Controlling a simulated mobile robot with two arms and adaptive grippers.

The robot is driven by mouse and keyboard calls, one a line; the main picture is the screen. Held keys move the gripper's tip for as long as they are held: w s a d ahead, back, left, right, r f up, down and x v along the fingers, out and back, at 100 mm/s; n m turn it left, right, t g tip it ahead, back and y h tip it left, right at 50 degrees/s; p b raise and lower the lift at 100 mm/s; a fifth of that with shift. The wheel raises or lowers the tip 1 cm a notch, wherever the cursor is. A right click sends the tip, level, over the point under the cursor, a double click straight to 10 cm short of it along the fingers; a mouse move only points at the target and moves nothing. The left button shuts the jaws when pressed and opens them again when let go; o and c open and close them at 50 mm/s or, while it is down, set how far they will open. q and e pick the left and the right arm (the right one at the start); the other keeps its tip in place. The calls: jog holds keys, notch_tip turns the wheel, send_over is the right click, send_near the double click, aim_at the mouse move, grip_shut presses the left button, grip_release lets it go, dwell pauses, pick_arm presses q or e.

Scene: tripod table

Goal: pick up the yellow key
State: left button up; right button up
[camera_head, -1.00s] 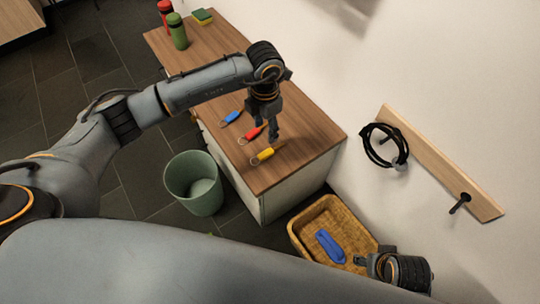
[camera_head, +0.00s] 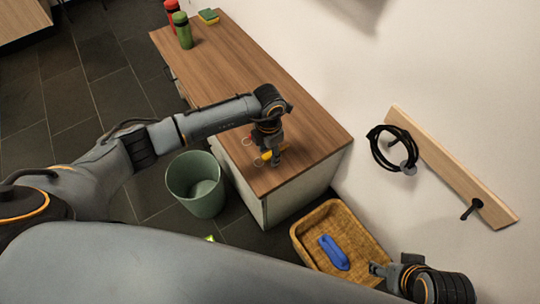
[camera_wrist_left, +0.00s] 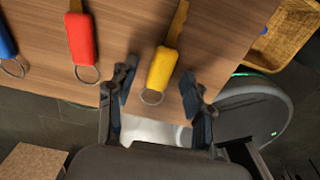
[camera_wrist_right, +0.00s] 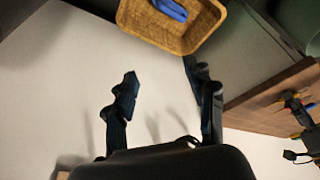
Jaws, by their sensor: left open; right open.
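The yellow key (camera_head: 265,158) lies on the wooden top of the cabinet (camera_head: 235,80), near its front end. My left gripper (camera_head: 274,160) is over it and partly covers it in the head view. In the left wrist view the yellow key (camera_wrist_left: 162,68) lies between the two spread fingers of the left gripper (camera_wrist_left: 158,80), its ring toward the palm. The fingers look apart from the key; I cannot tell the exact height. My right gripper (camera_wrist_right: 160,78) is open and empty, beside the wicker basket (camera_head: 300,244).
A red key (camera_wrist_left: 80,38) and a blue key (camera_wrist_left: 6,40) lie left of the yellow one in the left wrist view. A green bin (camera_head: 195,190) stands beside the cabinet. A blue object (camera_head: 334,252) lies in the basket. A wall rack (camera_head: 450,165) holds a black coil (camera_head: 380,150).

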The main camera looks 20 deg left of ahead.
pick_arm(q)
jog(key=c, duration=1)
jog(key=shift+c, duration=0.2)
jog(key=shift+r, duration=0.2)
